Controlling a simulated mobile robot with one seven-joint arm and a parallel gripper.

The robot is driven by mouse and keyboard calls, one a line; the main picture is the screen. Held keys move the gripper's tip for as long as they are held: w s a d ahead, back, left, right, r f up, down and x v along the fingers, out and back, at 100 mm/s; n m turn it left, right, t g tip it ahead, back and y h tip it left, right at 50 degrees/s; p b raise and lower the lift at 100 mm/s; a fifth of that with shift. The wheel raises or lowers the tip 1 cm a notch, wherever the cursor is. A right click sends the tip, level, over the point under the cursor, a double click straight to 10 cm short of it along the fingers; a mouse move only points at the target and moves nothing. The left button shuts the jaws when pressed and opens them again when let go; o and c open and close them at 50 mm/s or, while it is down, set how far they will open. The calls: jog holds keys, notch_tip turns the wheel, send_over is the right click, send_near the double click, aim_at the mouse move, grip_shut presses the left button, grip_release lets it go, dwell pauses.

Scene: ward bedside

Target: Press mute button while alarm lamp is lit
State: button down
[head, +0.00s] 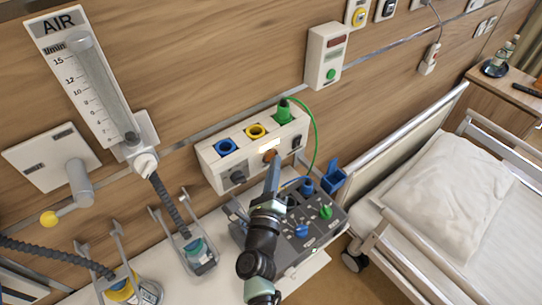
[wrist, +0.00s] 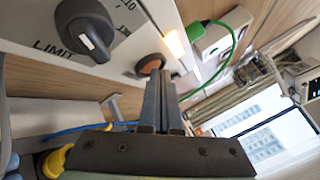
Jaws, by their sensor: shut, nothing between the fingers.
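The alarm lamp (head: 268,145) is a small bar on the front of the white wall unit (head: 215,172), and it glows warm white. It also glows in the wrist view (wrist: 175,43). Just below it is a round orange-brown button (wrist: 150,63), which I take to be the mute button; it shows partly behind my fingertips in the head view (head: 270,155). My gripper (wrist: 160,78) is shut and empty, with its fingertips right at the button. I cannot tell whether they touch it or whether it is pushed in.
A black LIMIT knob (wrist: 84,30) sits left of the button. A green plug (head: 284,110) with a green cable (head: 315,135) is at the unit's right end. A grey control box (head: 320,212) stands below on the shelf. The bed (head: 450,180) is to the right.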

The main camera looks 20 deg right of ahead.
jog(key=shift+w, duration=0.15)
dwell(0.4)
jog(key=shift+s+d, duration=0.15)
jog(key=shift+s, duration=0.6)
jog(key=shift+s+d+b, duration=0.2)
jog(key=shift+s+d, duration=0.1)
jog(key=shift+s, duration=0.5)
jog(key=shift+s+d+b, duration=0.25)
jog(key=shift+s+d, duration=0.05)
jog(key=shift+s, duration=0.45)
jog(key=shift+s+d+b, duration=0.2)
jog(key=shift+s+d, duration=0.1)
jog(key=shift+s, duration=0.5)
